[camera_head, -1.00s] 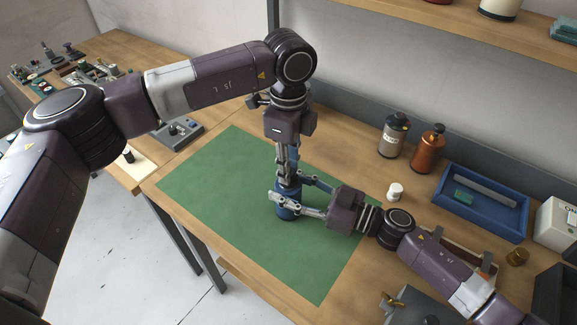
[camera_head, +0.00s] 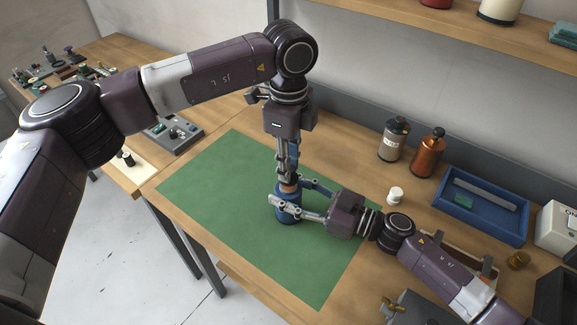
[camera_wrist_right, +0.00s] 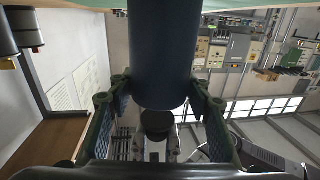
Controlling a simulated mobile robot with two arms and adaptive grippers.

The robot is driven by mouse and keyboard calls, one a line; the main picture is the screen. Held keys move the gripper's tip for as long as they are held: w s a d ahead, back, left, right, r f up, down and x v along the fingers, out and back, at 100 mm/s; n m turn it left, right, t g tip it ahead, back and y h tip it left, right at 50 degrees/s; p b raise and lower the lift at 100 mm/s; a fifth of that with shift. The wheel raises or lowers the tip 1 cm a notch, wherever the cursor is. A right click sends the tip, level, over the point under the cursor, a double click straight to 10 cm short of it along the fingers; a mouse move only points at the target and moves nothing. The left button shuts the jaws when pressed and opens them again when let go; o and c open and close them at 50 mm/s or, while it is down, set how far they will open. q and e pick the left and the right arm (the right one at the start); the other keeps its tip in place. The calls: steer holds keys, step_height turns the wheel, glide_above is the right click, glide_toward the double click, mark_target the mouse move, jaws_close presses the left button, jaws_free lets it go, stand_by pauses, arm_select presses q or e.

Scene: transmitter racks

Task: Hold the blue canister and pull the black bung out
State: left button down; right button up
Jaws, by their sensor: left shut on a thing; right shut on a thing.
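The blue canister (camera_head: 288,214) stands upright over the green mat (camera_head: 235,210) in the head view. My right gripper (camera_head: 285,204) is shut around it from the right. The canister also shows large at the top of the right wrist view (camera_wrist_right: 163,50), between the right fingers. My left gripper (camera_head: 287,178) points straight down over the canister's top and is shut. In the right wrist view the black bung (camera_wrist_right: 156,122) shows at the canister's end, between the left fingertips. A reddish-brown band shows between the left fingertips and the canister. The bung is hidden in the head view.
A white-capped small jar (camera_head: 395,195), a grey bottle (camera_head: 393,140) and an orange bottle (camera_head: 428,152) stand right of the mat. A blue tray (camera_head: 512,233) lies farther right. A grey control box (camera_head: 175,136) is behind the left arm. The mat's left part is clear.

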stand_by(0.3)
arm_select(q)
steer(key=shift+r, duration=2.05)
arm_select(e)
steer(key=o, duration=1.8)
steer(key=shift+c, duration=0.2)
